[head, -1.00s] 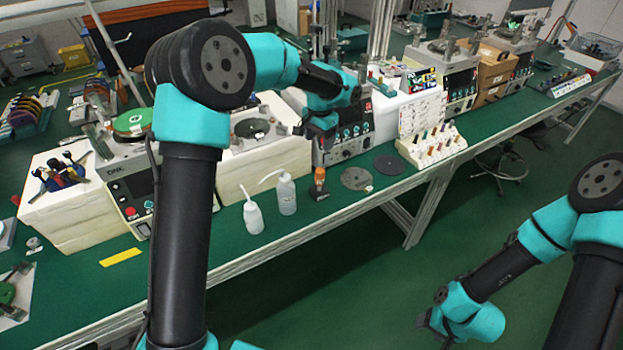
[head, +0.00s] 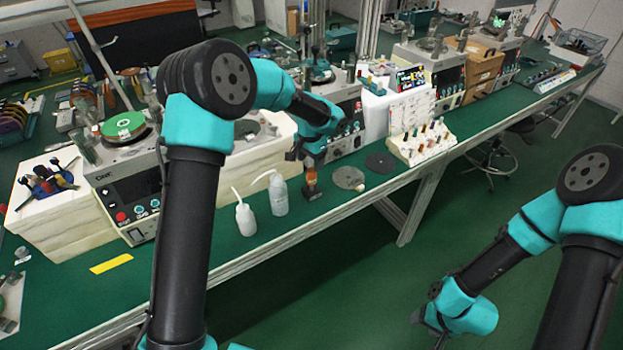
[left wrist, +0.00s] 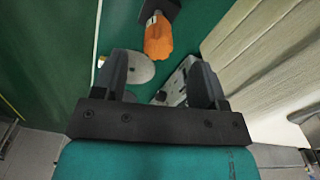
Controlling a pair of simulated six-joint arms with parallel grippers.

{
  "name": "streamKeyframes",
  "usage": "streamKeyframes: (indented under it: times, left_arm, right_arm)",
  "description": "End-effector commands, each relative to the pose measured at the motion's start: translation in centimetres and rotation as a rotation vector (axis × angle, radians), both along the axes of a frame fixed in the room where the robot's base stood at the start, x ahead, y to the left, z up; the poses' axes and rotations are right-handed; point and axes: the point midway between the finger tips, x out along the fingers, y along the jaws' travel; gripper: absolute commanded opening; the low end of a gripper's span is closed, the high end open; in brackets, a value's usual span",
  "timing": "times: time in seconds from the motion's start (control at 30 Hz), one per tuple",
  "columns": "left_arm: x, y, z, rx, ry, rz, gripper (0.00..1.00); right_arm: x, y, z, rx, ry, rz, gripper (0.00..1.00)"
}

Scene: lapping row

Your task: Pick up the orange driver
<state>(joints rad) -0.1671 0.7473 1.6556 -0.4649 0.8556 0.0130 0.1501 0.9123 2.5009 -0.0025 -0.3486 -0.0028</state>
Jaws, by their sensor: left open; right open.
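The orange driver (head: 311,177) stands upright near the front edge of the green bench, its lower end at a small black base (head: 313,192). In the left wrist view the orange driver (left wrist: 158,38) shows beyond the fingertips, roughly centred between them. My left gripper (head: 307,157) is just above the driver's top in the head view. In the left wrist view the left gripper (left wrist: 160,72) is open, with nothing between its fingers. My right gripper (head: 430,322) is open, low at the right over the floor, far from the driver; its fingers are small in view.
Two white squeeze bottles (head: 278,194) stand left of the driver. A grey disc (head: 348,178) and a dark disc (head: 381,163) lie to its right. A white rack (head: 420,145) stands further right. Lapping machines line the back; the bench front edge is close.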

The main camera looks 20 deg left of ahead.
Motion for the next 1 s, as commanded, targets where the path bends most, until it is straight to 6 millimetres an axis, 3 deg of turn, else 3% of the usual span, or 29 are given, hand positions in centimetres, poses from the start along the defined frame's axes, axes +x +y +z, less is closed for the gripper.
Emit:
streamKeyframes:
  times: [0.2, 0.67, 1.0]
  left_arm:
    - [0.0, 0.0, -3.0, 0.000, 0.001, 0.000, 0.66]
    - [0.0, 0.0, -3.7, -0.001, 0.000, 0.000, 0.66]
    - [0.2, -0.3, -7.8, 0.000, 0.002, 0.000, 0.66]
  right_arm:
    - [0.0, 0.0, 0.0, 0.000, 0.000, 0.000, 0.57]
    - [0.0, 0.0, 0.0, 0.000, 0.000, 0.000, 0.57]
    - [0.0, 0.0, 0.0, 0.000, 0.000, 0.000, 0.57]
